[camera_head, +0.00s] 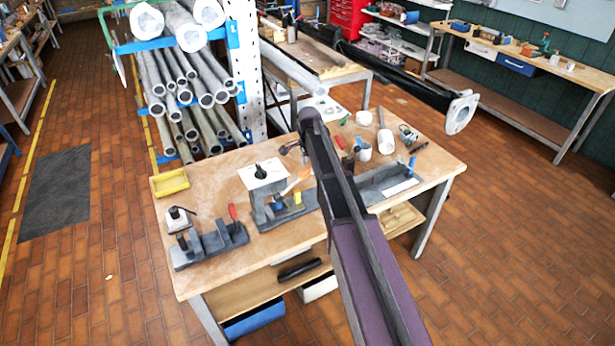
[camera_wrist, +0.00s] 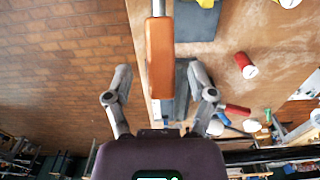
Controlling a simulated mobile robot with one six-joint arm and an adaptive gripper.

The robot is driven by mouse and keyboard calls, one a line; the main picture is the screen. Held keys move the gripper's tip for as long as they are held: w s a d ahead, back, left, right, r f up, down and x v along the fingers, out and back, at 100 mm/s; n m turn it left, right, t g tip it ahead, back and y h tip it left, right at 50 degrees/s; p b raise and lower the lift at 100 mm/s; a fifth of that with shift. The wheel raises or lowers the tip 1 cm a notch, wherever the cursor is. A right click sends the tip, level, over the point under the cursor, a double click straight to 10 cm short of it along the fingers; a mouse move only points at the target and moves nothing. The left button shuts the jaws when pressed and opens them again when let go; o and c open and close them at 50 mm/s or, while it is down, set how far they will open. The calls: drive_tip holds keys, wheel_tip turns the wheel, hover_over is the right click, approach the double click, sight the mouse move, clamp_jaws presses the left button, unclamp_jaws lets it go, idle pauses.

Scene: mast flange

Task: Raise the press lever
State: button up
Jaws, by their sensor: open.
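The press lever shows in the head view as an orange handle (camera_head: 296,182) above a grey press fixture (camera_head: 268,212) on the workbench, partly covered by my arm. In the wrist view the orange handle (camera_wrist: 160,55) runs from a pale metal rod at the top down between my fingers. My gripper (camera_wrist: 160,70) is open, one finger on each side of the handle, with a visible gap on both sides. Whether the handle is at fingertip depth I cannot tell. In the head view my gripper is mostly hidden by my arm.
The workbench (camera_head: 225,262) also carries a second grey fixture (camera_head: 208,245) at left, a yellow tray (camera_head: 169,182), a white mug (camera_head: 385,142) and several small tools. A pipe rack (camera_head: 190,80) stands behind. Brick floor is open on both sides.

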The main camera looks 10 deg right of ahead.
drive_tip(key=shift+f+b, duration=1.15)
drive_tip(key=shift+f, duration=0.3)
clamp_jaws()
drive_tip(key=shift+a, duration=0.3)
drive_tip(key=shift+d, duration=0.35)
